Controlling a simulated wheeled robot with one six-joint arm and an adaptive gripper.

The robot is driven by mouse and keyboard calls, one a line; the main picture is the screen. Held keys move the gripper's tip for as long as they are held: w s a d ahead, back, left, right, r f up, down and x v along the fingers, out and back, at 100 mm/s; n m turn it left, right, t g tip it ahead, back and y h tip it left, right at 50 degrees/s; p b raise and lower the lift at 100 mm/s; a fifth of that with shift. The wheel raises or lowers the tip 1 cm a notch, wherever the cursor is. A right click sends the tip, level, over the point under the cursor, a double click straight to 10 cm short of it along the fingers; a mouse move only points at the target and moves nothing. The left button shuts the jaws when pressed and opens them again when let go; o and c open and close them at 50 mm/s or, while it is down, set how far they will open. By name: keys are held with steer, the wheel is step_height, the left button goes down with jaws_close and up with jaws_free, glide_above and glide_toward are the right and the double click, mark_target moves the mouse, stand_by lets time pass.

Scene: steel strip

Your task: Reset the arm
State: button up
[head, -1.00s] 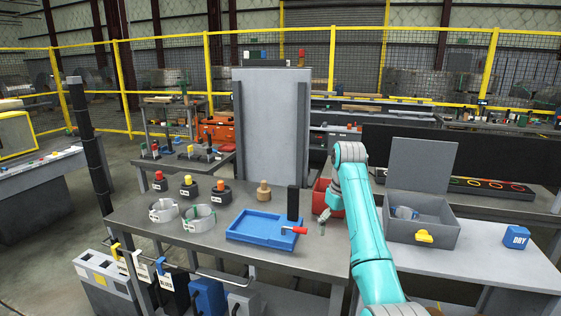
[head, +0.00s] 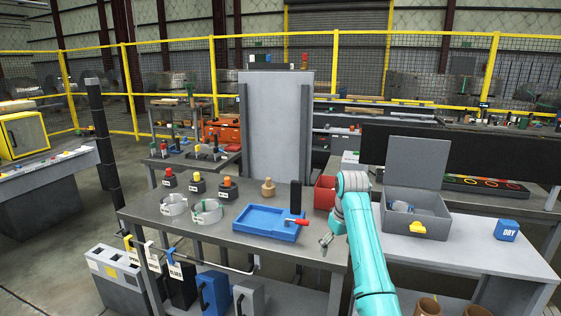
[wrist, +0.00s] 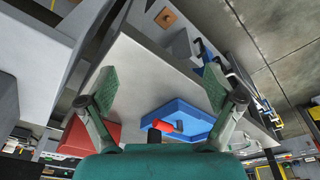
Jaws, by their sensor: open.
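My gripper (head: 327,241) hangs over the right end of the grey steel table (head: 290,255) in the head view, at the end of my teal arm. It is to the right of the blue tray (head: 262,226) and clear of it. In the wrist view its two fingers (wrist: 160,88) are spread wide with nothing between them.
A red bin (head: 324,192) sits behind my arm. An open grey box (head: 435,228) with a yellow latch and a blue "DRY" block (head: 507,230) stand on the right table.

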steer(key=s+f+t, duration=0.1)
steer(key=s+f, duration=0.2)
steer(key=f, duration=0.6)
steer(key=s+f+m+t, duration=0.1)
steer(key=s+f, duration=0.2)
steer(key=f, duration=0.5)
steer(key=s+f+t, duration=0.1)
steer(key=s+f, duration=0.2)
steer(key=f, duration=0.6)
steer(key=s+d+f+m+t, duration=0.1)
steer(key=s+f+t, duration=0.1)
steer(key=s+f, duration=0.6)
steer(key=s+f+m+t, duration=0.1)
steer(key=s+f, duration=0.2)
steer(key=s, duration=0.9)
steer(key=s+r+m+t, duration=0.1)
steer(key=s+r+t, duration=0.15)
steer(key=s, duration=0.95)
steer(key=s+r+t, duration=0.1)
steer(key=s+r, duration=0.3)
steer(key=s, duration=0.9)
steer(key=s+r+t, duration=0.1)
steer(key=s+r, duration=0.6)
steer(key=r, duration=0.2)
steer(key=s+r+m+t, duration=0.1)
steer(key=s+r+t, duration=0.1)
steer(key=s+r, duration=0.5)
step_height(320, 180, up, 3)
steer(key=shift+d+r+h, duration=0.2)
steer(key=shift+d+h, duration=0.1)
